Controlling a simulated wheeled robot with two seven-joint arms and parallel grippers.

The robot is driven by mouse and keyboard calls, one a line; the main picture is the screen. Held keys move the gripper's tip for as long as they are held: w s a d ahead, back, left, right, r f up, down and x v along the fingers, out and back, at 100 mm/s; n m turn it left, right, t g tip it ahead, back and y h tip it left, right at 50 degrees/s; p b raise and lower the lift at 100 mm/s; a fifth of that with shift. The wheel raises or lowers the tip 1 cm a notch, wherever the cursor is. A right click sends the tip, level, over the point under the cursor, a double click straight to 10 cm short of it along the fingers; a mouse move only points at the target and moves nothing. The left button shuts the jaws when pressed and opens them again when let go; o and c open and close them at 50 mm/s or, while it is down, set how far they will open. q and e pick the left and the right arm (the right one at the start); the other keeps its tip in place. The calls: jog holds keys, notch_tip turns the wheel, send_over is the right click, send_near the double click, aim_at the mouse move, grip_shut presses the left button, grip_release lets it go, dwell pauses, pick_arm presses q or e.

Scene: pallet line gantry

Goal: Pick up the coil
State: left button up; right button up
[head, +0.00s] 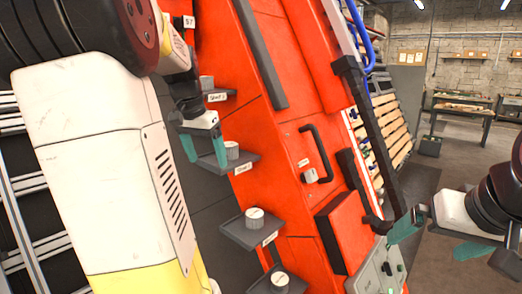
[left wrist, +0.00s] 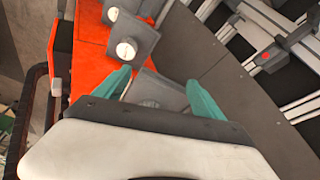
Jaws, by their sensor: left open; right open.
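Several grey cylinders with pale tops, which look like coils, each sit on a small dark shelf on the red machine. In the head view they run downward: a top one (head: 207,83), a second (head: 231,150), a third (head: 255,217) and a bottom one (head: 280,281). I cannot tell which one is meant. My left gripper (head: 205,156) is open and empty beside the second shelf. In the left wrist view its teal fingers (left wrist: 160,88) point toward a shelf whose cylinder (left wrist: 150,103) is partly hidden by the gripper body. My right gripper (head: 424,247) is open and empty at the lower right.
The red machine (head: 280,120) fills the middle, with a black handle (head: 317,152) and a grey control box (head: 378,270). The shelves jut out and carry labels. A workbench (head: 462,108) stands far back right.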

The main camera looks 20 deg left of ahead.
aim_at(229, 144)
pick_arm(q)
jog(key=w, duration=1.1)
jog(key=shift+w+d, duration=0.3)
jog(key=shift+d, duration=0.1)
jog(key=shift+w+f, duration=0.25)
jog(key=shift+f, duration=0.35)
grip_shut()
jog(key=shift+r, duration=0.15)
